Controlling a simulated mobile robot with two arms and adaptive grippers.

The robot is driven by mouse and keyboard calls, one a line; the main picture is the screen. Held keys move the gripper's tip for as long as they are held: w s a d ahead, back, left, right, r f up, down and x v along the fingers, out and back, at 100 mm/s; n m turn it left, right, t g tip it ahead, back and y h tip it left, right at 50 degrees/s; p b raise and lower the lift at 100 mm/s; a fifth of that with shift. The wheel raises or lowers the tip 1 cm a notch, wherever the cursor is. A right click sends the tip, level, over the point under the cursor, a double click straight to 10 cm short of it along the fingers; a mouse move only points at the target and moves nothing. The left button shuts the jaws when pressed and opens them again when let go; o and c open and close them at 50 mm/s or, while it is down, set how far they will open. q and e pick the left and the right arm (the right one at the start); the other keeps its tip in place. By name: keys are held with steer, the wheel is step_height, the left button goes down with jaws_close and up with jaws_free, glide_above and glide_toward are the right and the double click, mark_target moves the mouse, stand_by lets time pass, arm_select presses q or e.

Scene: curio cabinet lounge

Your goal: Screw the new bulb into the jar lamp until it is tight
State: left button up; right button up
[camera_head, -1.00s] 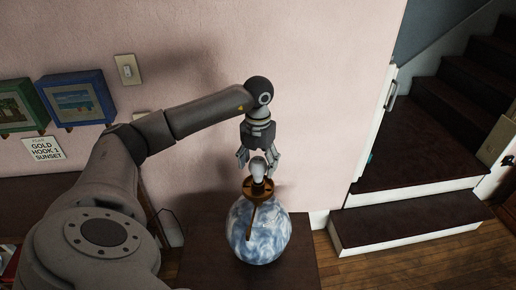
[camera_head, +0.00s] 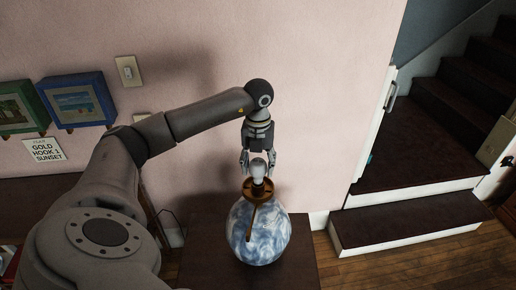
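The jar lamp (camera_head: 259,233) is a round blue-and-white marbled jar with a brown metal top. It stands upright on a dark table (camera_head: 205,262). A pale bulb (camera_head: 258,169) stands upright at the centre of the lamp's top; its base is hidden, so I cannot tell how deep it sits. My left gripper (camera_head: 258,165) points straight down over the bulb, with one finger on each side of it. The fingers are spread and look apart from the glass, though contact is hard to judge at this size. My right gripper is not in view.
A pink wall stands close behind the lamp, with a light switch (camera_head: 128,71). Dark stairs (camera_head: 415,220) and wooden floor lie to the right.

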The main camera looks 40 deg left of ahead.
arm_select(q)
steer(key=c, duration=0.5)
steer(key=m, duration=0.3)
steer(key=shift+b, duration=0.35)
steer(key=shift+c, duration=0.2)
steer(key=m, duration=0.4)
steer(key=shift+f+b, duration=0.1)
steer(key=shift+b, duration=0.2)
steer(key=m, duration=0.3)
steer(key=shift+m+b, duration=0.3)
steer(key=shift+m, duration=0.1)
steer(key=m, duration=0.3)
steer(key=shift+m, duration=0.3)
steer(key=m+b, duration=0.1)
steer(key=m, duration=0.2)
steer(key=shift+m, duration=0.3)
steer(key=m, duration=0.3)
steer(key=shift+m, duration=0.4)
steer(key=m+b, duration=0.1)
steer(key=m, duration=0.2)
steer(key=shift+m, duration=0.3)
steer(key=m, duration=0.4)
